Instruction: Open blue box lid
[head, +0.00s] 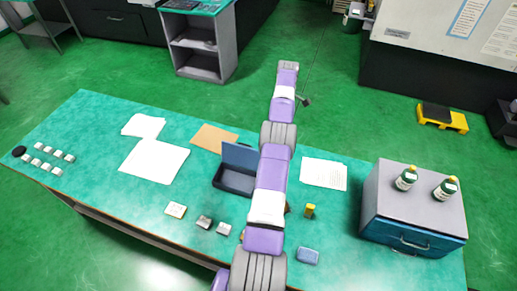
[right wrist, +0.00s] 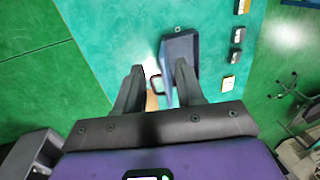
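The blue box (head: 232,183) stands on the teal table near the middle, its dark inside showing. Its lid (head: 241,156) stands raised along the far side. In the right wrist view the box (right wrist: 181,50) lies beyond the fingertips, with the lid (right wrist: 167,88) seen edge-on at its left. My right gripper (right wrist: 158,75) is open. Its right finger overlaps the box in the picture and the lid's edge shows between the fingers; contact cannot be told. My left gripper is not in view.
White papers (head: 154,161) and a brown sheet (head: 213,138) lie behind and left of the box. Several small blocks and a light-blue case (head: 308,256) lie in front. A grey drawer unit (head: 395,205) with two bottles stands at the right.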

